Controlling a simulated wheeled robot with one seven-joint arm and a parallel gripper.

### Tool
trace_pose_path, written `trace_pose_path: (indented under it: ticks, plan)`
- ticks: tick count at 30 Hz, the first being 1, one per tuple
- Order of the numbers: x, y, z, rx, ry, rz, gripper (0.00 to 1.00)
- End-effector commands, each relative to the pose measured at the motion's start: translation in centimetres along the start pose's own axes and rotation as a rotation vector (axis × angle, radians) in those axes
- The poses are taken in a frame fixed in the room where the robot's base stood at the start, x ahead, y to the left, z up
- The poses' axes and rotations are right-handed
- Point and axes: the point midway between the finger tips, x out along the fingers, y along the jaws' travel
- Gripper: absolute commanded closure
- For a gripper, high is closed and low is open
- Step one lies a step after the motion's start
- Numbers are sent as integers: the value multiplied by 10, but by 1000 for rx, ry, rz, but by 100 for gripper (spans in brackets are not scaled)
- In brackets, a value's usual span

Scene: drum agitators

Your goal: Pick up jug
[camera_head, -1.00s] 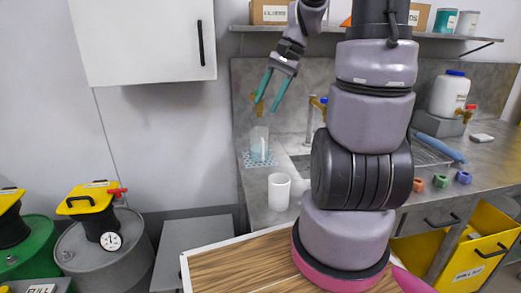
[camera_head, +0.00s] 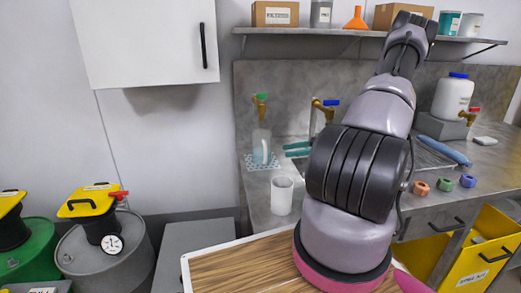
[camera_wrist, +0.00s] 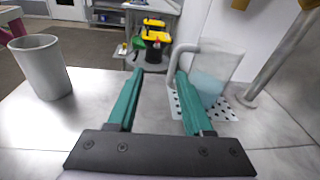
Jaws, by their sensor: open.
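The jug (camera_wrist: 212,84) is clear, with pale blue liquid low in it and a grey loop handle on its left side in the wrist view. It stands upright on a white perforated mat (camera_wrist: 228,115) on the counter; the head view shows it (camera_head: 262,148) under a green-handled tap. My gripper (camera_wrist: 159,74) is open, with teal fingers level over the counter and pointing at the handle side. The handle shows just beyond the right fingertip, partly in the gap between the fingers. I cannot tell whether they touch. In the head view my gripper (camera_head: 297,149) is right of the jug, partly hidden by my arm.
A light grey cup (camera_wrist: 41,66) stands on the counter left of my gripper; the head view shows it (camera_head: 281,194) in front of the jug. A sink tap (camera_head: 316,115) rises close behind my gripper. A shelf (camera_head: 300,31) runs above.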

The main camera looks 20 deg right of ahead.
Motion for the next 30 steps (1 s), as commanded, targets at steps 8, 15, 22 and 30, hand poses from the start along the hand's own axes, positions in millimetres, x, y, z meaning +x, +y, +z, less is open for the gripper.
trace_pose_path:
  ticks: [8,15,22,30]
  plan:
    - [-8,-6,-25,67,-121,-106,49]
    - [28,-10,-21,67,-122,-106,49]
    - [47,-12,-19,68,-121,-106,49]
    - [85,-15,-14,68,-121,-105,49]
